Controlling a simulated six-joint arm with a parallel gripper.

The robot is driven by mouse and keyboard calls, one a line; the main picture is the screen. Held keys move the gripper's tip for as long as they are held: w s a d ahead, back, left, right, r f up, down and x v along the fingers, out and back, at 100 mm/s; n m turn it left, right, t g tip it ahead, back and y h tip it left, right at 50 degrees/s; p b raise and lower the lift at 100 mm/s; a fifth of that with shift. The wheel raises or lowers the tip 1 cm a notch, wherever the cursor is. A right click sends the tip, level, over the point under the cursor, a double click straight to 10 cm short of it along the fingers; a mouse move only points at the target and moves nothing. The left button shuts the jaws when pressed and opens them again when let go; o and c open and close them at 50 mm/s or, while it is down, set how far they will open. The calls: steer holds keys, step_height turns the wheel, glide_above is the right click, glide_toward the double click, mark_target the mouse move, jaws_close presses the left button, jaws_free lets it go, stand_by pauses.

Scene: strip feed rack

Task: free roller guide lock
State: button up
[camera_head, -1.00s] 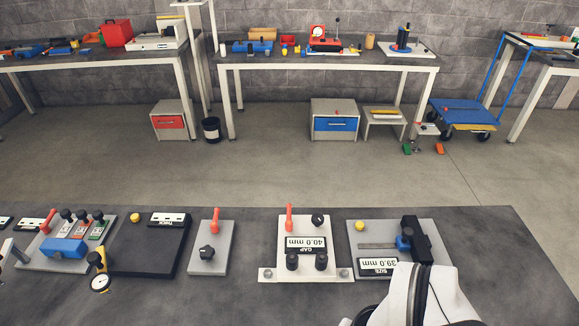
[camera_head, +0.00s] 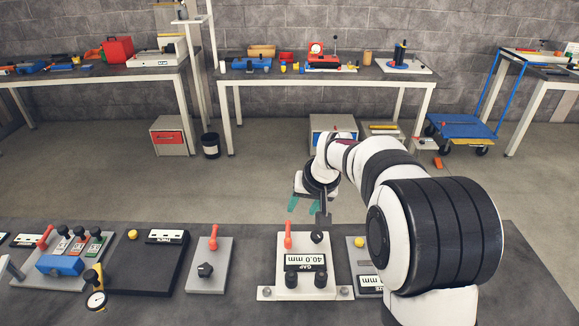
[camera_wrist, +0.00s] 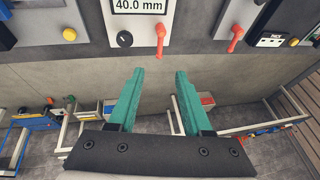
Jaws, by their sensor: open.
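The pale guide plate (camera_head: 284,254) lies on the near bench with a "40.0 mm" GAP display (camera_head: 305,261). It carries a red lever (camera_head: 288,236), a black knob (camera_head: 317,237) and two black rollers (camera_head: 291,279). The lever stands upright in the head view. In the wrist view the red lever (camera_wrist: 160,40) lies just beyond my fingertips, between their lines, with the black knob (camera_wrist: 124,39) to its left. My gripper (camera_wrist: 159,76) has two teal fingers, open and empty, apart from the lever. In the head view my gripper (camera_head: 303,206) is just past the plate's far edge.
A grey plate (camera_head: 207,272) with another red lever (camera_head: 213,238) and a black knob stands left of the guide plate. To the right, a SIZE plate (camera_head: 355,258) is partly hidden by my arm. Open floor separates this bench from the back tables.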

mark_target(289, 227)
steer(key=x, duration=1.1)
steer(key=w+x, duration=0.1)
steer(key=x, duration=0.4)
steer(key=shift+w+a+f, duration=0.1)
steer(key=shift+w, duration=0.15)
steer(key=shift+c, duration=0.2)
jaws_close()
